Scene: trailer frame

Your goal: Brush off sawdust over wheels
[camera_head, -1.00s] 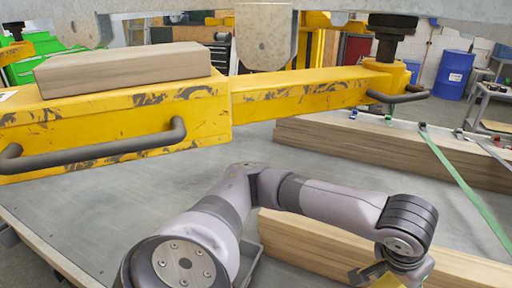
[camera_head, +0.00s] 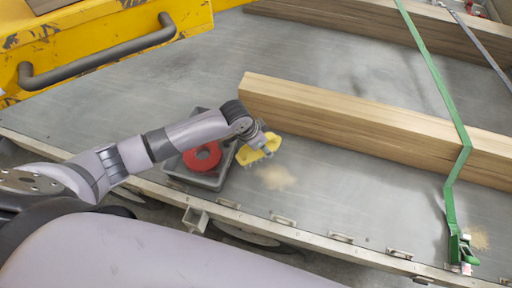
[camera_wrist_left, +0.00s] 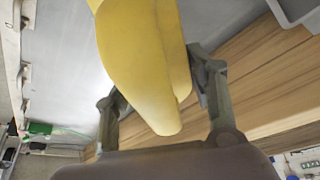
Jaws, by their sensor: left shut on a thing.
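My left gripper (camera_head: 262,140) is shut on a yellow brush (camera_head: 258,151), whose bristles point down at the trailer bed. In the left wrist view the two fingers (camera_wrist_left: 157,88) clasp the brush (camera_wrist_left: 135,50) from both sides. A pale sawdust patch (camera_head: 275,177) lies on the bed just right of and below the brush. A second sawdust patch (camera_head: 480,238) lies at far right by the green strap. Dark wheels (camera_head: 247,236) show partly below the bed's near edge. My right gripper is out of view.
A grey tray (camera_head: 225,168) with a red round thing (camera_head: 203,157) sits left of the brush. A long wooden beam (camera_head: 350,117) lies behind it, crossed by a green strap (camera_head: 442,90). A yellow frame with a handle (camera_head: 100,57) stands at upper left.

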